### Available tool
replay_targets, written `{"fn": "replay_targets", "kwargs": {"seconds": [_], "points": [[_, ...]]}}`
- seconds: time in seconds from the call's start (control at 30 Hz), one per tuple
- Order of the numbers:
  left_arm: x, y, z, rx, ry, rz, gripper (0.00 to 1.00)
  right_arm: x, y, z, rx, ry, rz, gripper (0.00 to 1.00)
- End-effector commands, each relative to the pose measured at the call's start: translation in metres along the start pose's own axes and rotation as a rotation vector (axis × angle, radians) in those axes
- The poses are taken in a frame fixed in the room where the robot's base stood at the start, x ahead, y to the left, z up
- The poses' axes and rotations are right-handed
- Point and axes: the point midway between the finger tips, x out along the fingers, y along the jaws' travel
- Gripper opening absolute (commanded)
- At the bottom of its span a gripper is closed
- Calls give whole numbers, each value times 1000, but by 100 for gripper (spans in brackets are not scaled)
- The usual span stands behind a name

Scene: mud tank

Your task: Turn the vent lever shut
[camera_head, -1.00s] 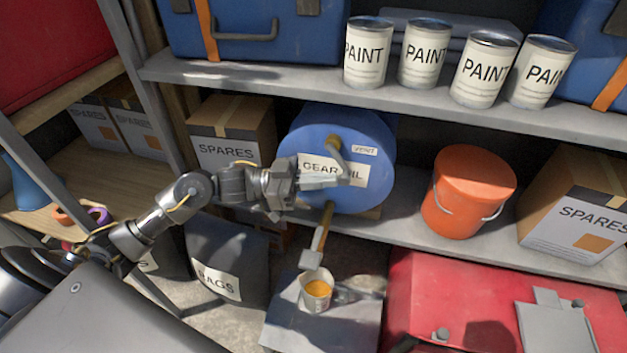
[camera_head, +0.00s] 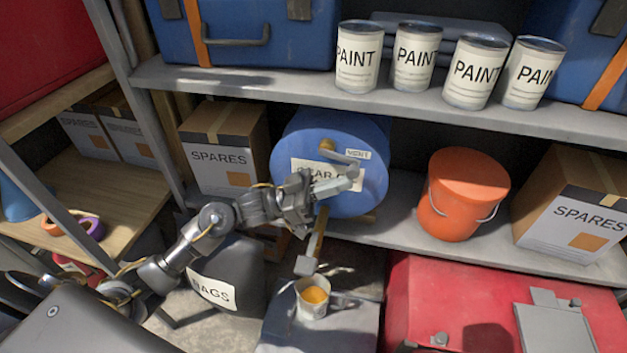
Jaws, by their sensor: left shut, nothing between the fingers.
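The blue drum (camera_head: 372,135) lies on its side on the middle shelf, its round end facing me. The vent lever (camera_head: 340,157) is a grey bar on a brass hub near the top of that end. It slants right and slightly down, beside the small vent label (camera_head: 358,154). My left gripper (camera_head: 345,184) is shut and empty, in front of the drum just below the lever. I cannot tell whether it touches the lever. It covers part of the gear oil label (camera_head: 300,172). My right gripper is not in view.
A brass tap (camera_head: 318,232) with a grey end hangs below the drum. A cup of amber liquid (camera_head: 313,297) stands under it on a grey surface. An orange bucket (camera_head: 463,195) stands right of the drum, a spares box (camera_head: 225,165) left. Paint cans line the shelf above.

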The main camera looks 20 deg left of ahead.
Motion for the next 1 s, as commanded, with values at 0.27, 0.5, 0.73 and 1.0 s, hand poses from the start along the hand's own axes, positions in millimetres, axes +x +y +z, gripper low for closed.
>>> {"fn": "replay_targets", "kwargs": {"seconds": [0.27,0.5,0.73,1.0], "points": [[-2,0,2,0,0,0,0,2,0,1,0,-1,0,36],[-27,-3,22,-4,-4,6,0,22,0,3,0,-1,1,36],[-72,-2,46,-6,-4,9,0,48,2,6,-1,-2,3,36],[-110,-2,62,-6,-4,9,0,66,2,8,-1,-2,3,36]]}}
